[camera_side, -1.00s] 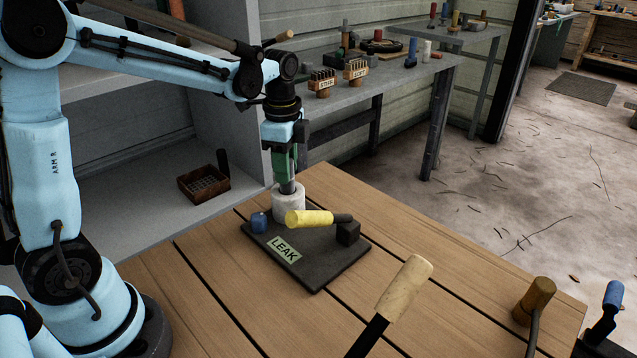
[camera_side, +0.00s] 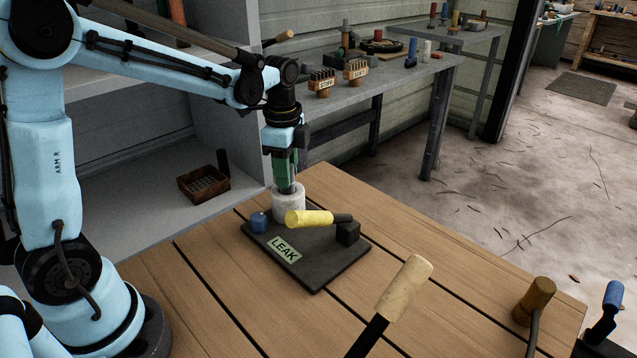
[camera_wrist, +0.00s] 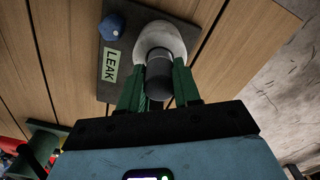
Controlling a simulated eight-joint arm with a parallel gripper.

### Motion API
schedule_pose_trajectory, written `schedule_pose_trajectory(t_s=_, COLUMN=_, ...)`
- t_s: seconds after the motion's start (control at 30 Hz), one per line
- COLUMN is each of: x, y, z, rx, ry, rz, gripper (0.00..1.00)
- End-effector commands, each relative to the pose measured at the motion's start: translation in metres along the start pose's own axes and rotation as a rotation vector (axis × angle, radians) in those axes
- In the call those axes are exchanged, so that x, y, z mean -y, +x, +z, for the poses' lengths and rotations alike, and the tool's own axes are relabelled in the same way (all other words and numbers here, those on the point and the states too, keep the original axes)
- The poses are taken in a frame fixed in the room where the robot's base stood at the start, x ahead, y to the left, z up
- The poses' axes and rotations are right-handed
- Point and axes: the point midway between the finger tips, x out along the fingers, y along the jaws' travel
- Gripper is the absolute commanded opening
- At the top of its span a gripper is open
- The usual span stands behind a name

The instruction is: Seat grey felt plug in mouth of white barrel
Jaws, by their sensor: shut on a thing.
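The white barrel (camera_side: 289,206) stands upright on the dark board marked LEAK (camera_side: 320,268). My gripper (camera_side: 288,184) points straight down over the barrel's mouth. In the wrist view its green fingers (camera_wrist: 158,88) are shut on the grey felt plug (camera_wrist: 159,68), one finger on each side. The plug's lower end is at the barrel's mouth (camera_wrist: 150,32), within its rim as seen from the wrist. The fingers and plug hide part of the mouth, so how deep the plug sits cannot be told.
A blue knob (camera_side: 259,222) sits on the board left of the barrel. A pale wooden handle (camera_side: 404,288) stands up in the foreground.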

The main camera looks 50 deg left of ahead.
Motion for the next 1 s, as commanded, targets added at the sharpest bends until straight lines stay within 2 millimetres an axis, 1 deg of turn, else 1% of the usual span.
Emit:
schedule_pose_trajectory(t_s=0.47, x=-0.0002, y=0.0037, z=0.0001, rx=0.0, ry=0.0, rz=0.0, gripper=0.0)
schedule_pose_trajectory(t_s=0.5, x=-0.0002, y=0.0037, z=0.0001, rx=0.0, ry=0.0, rz=0.0, gripper=0.35)
schedule_pose_trajectory(t_s=0.67, x=-0.0002, y=0.0037, z=0.0001, rx=0.0, ry=0.0, rz=0.0, gripper=0.6)
schedule_pose_trajectory(t_s=0.7, x=-0.0002, y=0.0036, z=0.0001, rx=0.0, ry=0.0, rz=0.0, gripper=0.62)
schedule_pose_trajectory(t_s=1.0, x=-0.0002, y=0.0036, z=0.0001, rx=0.0, ry=0.0, rz=0.0, gripper=0.62)
